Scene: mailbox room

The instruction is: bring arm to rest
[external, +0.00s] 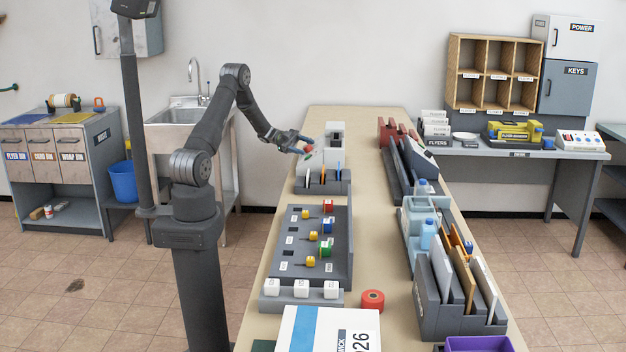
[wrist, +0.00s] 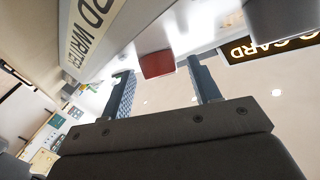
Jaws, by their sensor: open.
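My gripper (external: 302,142) is at the end of my raised arm, in front of the white card writer on the far part of the long table. In the wrist view my gripper (wrist: 160,85) has its two fingers apart, with nothing held between them. A red block or button (wrist: 157,64) shows beyond the fingertips, apart from them as far as I can tell. The card writer (external: 333,145) stands upright in the external view; its lettered side (wrist: 92,30) shows upside down in the wrist view.
A grey rack with coloured keyed pieces (external: 340,215) lies nearer on the table. A red roll (external: 372,300) and a binder (external: 318,330) are in front. File holders (external: 430,300) line the right edge. A strip of bare tabletop (external: 368,190) runs between.

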